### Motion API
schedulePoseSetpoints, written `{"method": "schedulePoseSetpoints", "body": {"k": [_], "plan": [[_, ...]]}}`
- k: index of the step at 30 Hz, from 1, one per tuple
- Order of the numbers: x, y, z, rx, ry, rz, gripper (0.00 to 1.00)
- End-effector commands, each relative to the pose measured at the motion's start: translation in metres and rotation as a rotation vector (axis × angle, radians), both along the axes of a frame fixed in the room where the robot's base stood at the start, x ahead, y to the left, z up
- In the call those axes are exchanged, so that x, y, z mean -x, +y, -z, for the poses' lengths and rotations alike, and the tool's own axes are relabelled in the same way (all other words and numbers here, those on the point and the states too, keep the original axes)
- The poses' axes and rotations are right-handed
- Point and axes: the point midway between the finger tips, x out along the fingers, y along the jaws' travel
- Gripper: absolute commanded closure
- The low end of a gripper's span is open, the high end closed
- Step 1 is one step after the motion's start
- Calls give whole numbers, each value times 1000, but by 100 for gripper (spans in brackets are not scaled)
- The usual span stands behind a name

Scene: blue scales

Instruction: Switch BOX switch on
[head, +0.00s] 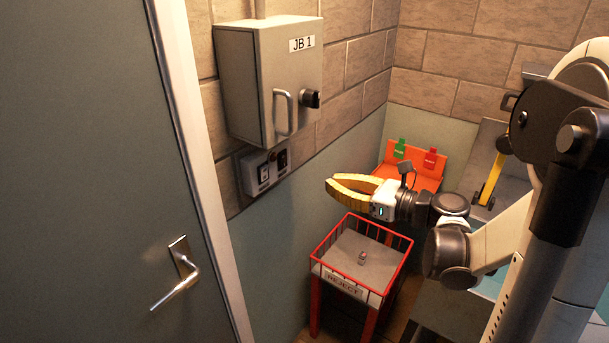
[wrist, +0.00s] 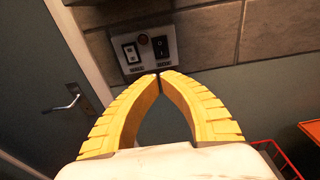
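The switch box (head: 273,174) is a small grey plate on the wall below the JB 1 cabinet. It also shows at the top of the wrist view (wrist: 146,60). It carries a left rocker switch with a pale face (wrist: 130,53), a dark right switch (wrist: 161,47) and a small dark reddish round button or lamp (wrist: 143,40) between them. I cannot tell the switch positions surely. My gripper (head: 329,184) has yellow ribbed fingers. Their tips (wrist: 159,75) meet, with nothing between them. It is apart from the box, to its right in the head view.
The grey JB 1 cabinet (head: 240,85) with handle and black knob juts out above the box. A door (head: 90,130) with a lever handle is at left. A red-railed REJECT bin (head: 345,284) stands below my gripper. An orange stand (head: 432,184) is behind it.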

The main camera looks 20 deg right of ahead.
Motion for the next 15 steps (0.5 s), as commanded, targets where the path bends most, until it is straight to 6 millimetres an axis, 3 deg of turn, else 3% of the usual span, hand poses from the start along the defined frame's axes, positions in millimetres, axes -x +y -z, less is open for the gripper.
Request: {"method": "schedulePoseSetpoints", "body": {"k": [15], "plan": [[-79,59,14,0,0,-5,100]]}}
